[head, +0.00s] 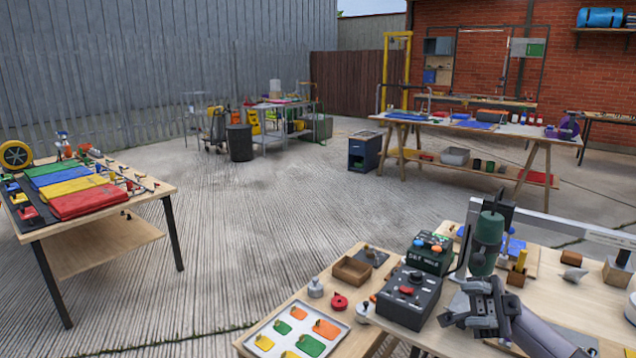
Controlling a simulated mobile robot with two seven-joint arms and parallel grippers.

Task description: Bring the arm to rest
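My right gripper (462,308) is over the near workbench (436,339) at the lower right, its arm coming in from the bottom right corner. It is just right of a black control box (408,298) with a red knob. It is below a dark green cylinder (487,243) on an upright tool; I cannot tell whether they touch. No object shows clearly in the gripper, and its finger gap is too small to read. My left gripper is not in view.
A second box with a green top (430,254), a small wooden tray (352,271) and a white tray of coloured pieces (297,334) crowd the near bench. A table with coloured mats (124,244) stands left. The concrete floor between is clear.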

